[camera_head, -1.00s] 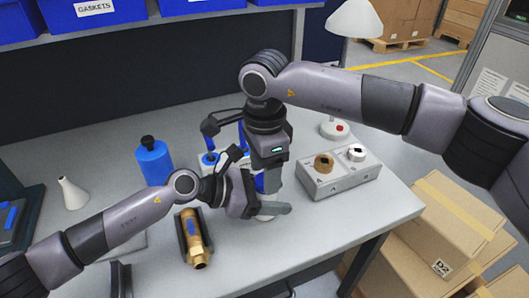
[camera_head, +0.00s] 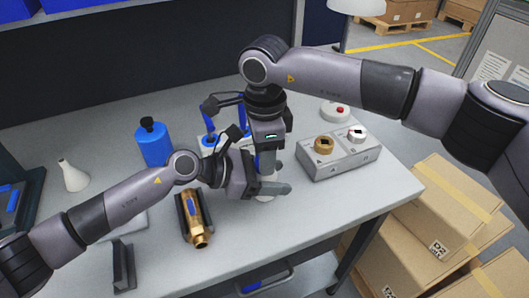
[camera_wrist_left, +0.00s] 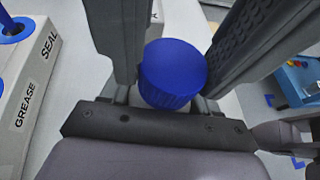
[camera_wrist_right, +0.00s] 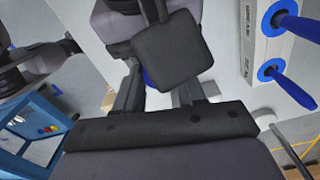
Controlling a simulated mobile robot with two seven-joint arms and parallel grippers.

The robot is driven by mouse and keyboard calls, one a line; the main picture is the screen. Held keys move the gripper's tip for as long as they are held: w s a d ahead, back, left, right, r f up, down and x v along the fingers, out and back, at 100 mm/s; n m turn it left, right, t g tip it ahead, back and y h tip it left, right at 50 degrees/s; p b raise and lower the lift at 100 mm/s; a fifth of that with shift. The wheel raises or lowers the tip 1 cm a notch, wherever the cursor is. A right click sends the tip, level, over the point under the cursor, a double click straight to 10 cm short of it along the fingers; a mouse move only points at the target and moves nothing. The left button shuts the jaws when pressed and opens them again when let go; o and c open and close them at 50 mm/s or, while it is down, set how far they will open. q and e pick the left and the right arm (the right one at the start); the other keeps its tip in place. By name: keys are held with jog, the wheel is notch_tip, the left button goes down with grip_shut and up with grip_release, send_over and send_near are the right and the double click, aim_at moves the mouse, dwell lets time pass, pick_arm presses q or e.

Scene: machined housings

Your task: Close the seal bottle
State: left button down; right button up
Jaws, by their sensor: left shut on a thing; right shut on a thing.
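The seal bottle (camera_head: 265,197) is a small pale bottle standing on the bench in the head view, mostly hidden by my grippers. Its blue cap (camera_wrist_left: 173,72) shows in the left wrist view, between dark fingers. My left gripper (camera_head: 268,187) reaches in from the left, low, and is shut around the bottle. My right gripper (camera_head: 266,165) points down from above and is shut on the cap. In the right wrist view only a sliver of the blue cap (camera_wrist_right: 147,77) shows, behind a dark block. Whether the cap is seated on the neck is hidden.
A white holder labelled GREASE and SEAL (camera_wrist_left: 30,85) stands close behind the grippers. A brass part (camera_head: 195,220) lies in a cradle at front left. A blue bottle (camera_head: 154,147) and a white cone flask (camera_head: 73,177) stand left. A grey fixture block (camera_head: 340,160) is right.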

jog(key=shift+m, duration=0.7)
jog(key=o, duration=1.2)
jog(key=shift+c, duration=0.2)
jog(key=shift+r, duration=0.1)
jog(key=shift+r, duration=2.2)
jog(key=shift+c, duration=0.5)
jog(key=shift+r, duration=0.1)
